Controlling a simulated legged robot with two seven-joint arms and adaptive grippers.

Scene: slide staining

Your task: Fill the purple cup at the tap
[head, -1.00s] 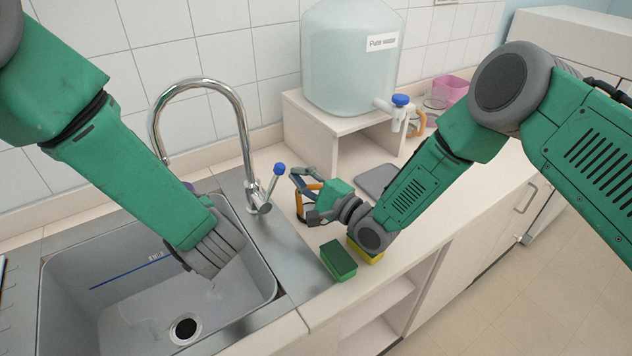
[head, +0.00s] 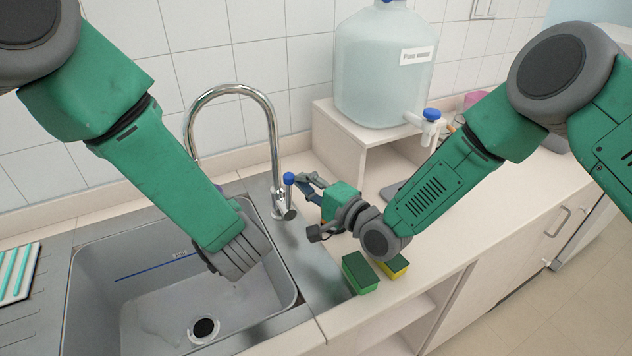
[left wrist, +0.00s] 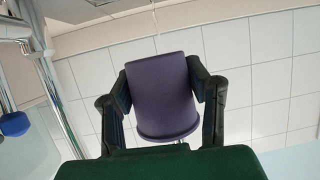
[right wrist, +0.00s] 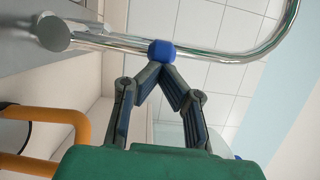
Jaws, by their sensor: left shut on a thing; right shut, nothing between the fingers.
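My left gripper (left wrist: 161,80) is shut on the purple cup (left wrist: 165,112), with one finger on each side of it in the left wrist view. In the head view, my left forearm and wrist hang over the sink (head: 135,262) and hide most of that gripper and cup. The chrome tap (head: 273,130) arches behind the wrist; its outlet is hidden. My right gripper (right wrist: 162,68) is shut and empty, its fingertips together at the tap lever's blue knob (right wrist: 161,51). The knob also shows in the head view (head: 289,178). No running water is visible.
A large pure water tank (head: 385,85) with a blue-topped spigot stands on a wooden stand (head: 345,135) at the back. Green (head: 359,272) and yellow (head: 394,266) sponges lie under my right wrist. A rack (head: 18,272) is left of the sink.

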